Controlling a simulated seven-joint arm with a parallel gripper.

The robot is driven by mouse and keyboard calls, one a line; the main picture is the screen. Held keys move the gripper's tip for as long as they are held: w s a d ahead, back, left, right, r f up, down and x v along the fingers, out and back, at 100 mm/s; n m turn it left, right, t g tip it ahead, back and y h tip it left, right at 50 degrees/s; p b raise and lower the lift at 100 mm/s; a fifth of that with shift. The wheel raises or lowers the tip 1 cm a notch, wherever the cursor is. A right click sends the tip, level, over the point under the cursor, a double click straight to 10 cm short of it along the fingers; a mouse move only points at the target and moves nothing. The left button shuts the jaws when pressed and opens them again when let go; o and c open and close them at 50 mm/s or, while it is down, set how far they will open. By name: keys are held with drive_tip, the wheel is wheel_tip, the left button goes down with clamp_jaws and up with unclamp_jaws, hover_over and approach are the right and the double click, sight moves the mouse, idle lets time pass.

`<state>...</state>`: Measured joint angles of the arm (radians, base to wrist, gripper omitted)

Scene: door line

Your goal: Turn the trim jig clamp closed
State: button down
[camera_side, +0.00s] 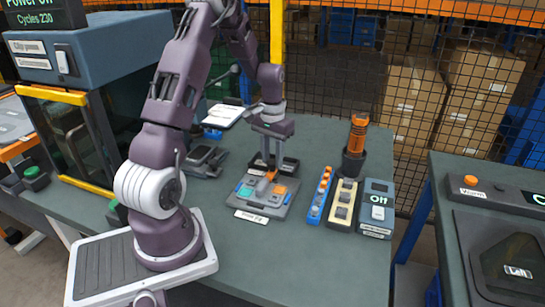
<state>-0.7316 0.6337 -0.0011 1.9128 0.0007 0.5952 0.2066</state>
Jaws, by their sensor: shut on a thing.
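The trim jig (246,195) is a grey fixture on the bench, with teal and orange parts on top and a white label (252,217) at its front. My gripper (270,173) points straight down over the back of the jig. Its fingers are shut on a small orange piece there, which looks like the clamp's handle (270,176). The fingers hide part of the clamp, and its angle is too small to read.
Right of the jig stand a blue strip with orange parts (319,194), a cream block with dark squares (343,204), a grey switch box reading "Off" (377,208) and an orange-handled tool in a dark holder (356,140). The bench's front is clear.

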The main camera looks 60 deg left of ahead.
idle(0.5)
drive_tip(key=c, duration=1)
unclamp_jaws()
drive_tip(key=shift+c, duration=0.2)
drive_tip(key=shift+r, duration=0.1)
